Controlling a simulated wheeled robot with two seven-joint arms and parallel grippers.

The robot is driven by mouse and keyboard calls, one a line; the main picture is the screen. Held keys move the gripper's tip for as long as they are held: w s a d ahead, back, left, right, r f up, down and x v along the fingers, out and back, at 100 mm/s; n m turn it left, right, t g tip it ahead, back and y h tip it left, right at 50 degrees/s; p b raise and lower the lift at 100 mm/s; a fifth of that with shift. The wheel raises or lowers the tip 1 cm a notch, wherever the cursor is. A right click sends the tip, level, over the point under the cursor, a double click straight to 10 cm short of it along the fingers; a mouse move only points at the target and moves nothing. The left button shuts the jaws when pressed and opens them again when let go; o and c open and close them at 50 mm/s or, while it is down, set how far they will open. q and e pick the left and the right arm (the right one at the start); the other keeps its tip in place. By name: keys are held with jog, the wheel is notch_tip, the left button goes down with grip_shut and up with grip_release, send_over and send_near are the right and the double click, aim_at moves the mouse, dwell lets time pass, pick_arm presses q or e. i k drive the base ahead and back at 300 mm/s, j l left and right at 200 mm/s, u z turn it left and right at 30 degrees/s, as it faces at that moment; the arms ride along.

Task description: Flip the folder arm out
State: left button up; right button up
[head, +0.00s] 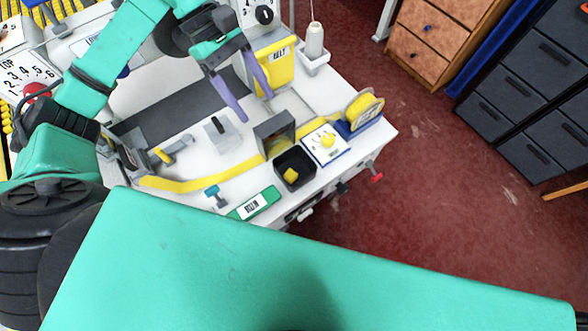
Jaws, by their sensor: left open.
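A white work table (320,105) carries the binding gear. A yellow binding tape (200,184) runs along it from a grey bracket on the left to a dark grey upright frame (284,122). A small grey arm-like piece with a yellow end (176,149) sits near the tape's left end; I cannot tell whether this or the frame is the folder arm. My left gripper (256,108) has two purple fingers, open and empty, above the table between the yellow BELT box and the grey upright plate. It appears apart from everything. My right gripper does not show.
The yellow BELT box (275,68) and a thread cone (314,41) stand at the back. Drawer cabinets (520,105) stand beyond clear red floor.

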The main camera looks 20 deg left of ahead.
aim_at(165, 154)
jog(key=k+l, duration=0.2)
jog(key=l, duration=0.15)
jog(key=k+l+z, duration=0.1)
jog(key=l, duration=0.25)
jog(key=k+l, duration=0.25)
jog(key=l, duration=0.15)
jog(key=j, duration=0.1)
jog(key=i+u, duration=0.05)
